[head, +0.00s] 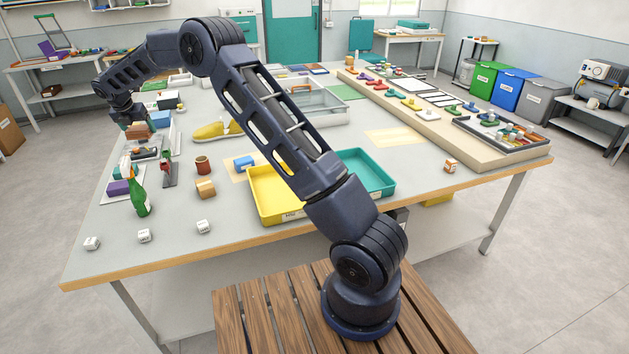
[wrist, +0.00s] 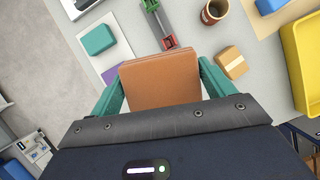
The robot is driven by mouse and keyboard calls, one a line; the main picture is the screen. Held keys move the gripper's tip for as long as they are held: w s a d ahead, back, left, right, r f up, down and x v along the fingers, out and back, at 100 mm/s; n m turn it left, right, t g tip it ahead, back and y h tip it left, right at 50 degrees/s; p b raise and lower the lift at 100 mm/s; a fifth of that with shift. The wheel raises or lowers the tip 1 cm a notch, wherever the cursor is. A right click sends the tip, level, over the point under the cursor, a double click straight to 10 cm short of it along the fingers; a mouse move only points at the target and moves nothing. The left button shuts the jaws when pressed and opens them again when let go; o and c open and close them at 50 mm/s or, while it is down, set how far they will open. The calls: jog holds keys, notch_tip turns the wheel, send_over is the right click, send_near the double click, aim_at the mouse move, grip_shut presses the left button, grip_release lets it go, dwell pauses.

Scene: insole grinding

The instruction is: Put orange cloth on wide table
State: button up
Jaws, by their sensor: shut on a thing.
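The orange cloth (wrist: 158,78) is a flat, folded brownish-orange square between the teal fingers of my gripper (wrist: 161,88) in the wrist view. My gripper is shut on it. In the head view my gripper (head: 133,119) is at the far left, over the left part of the wide table, with the cloth (head: 136,131) small and partly covered below it. The cloth appears held above the tabletop; the exact gap cannot be told. The wide table (head: 300,235) has a grey top with a wooden edge.
A yellow tray (head: 268,214) and a teal tray (head: 378,184) stand in front. The front left tabletop is mostly clear, with several white cubes.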

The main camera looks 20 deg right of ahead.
jog(key=w+d+m+h, duration=0.1)
jog(key=w+d, duration=0.2)
jog(key=d, duration=0.8)
jog(key=w+d+m, duration=0.2)
jog(key=w+d, duration=0.2)
jog(key=d, duration=0.7)
jog(key=w+d+m+h, duration=0.1)
jog(key=w+d, duration=0.2)
jog(key=d, duration=0.7)
jog(key=d+m+g, duration=0.1)
jog(key=d+m, duration=0.1)
jog(key=d, duration=1.6)
jog(key=m+g+h, duration=0.1)
jog(key=m+g, duration=0.2)
jog(key=m, duration=0.6)
send_over(405, 167)
jog(key=a, duration=0.1)
jog(key=f, duration=2)
jog(key=shift+s+a+f, duration=0.15)
jog(key=shift+a+f, duration=0.05)
jog(key=shift+a, duration=0.05)
jog(key=shift+f, duration=2.4)
jog(key=shift+f, duration=0.15)
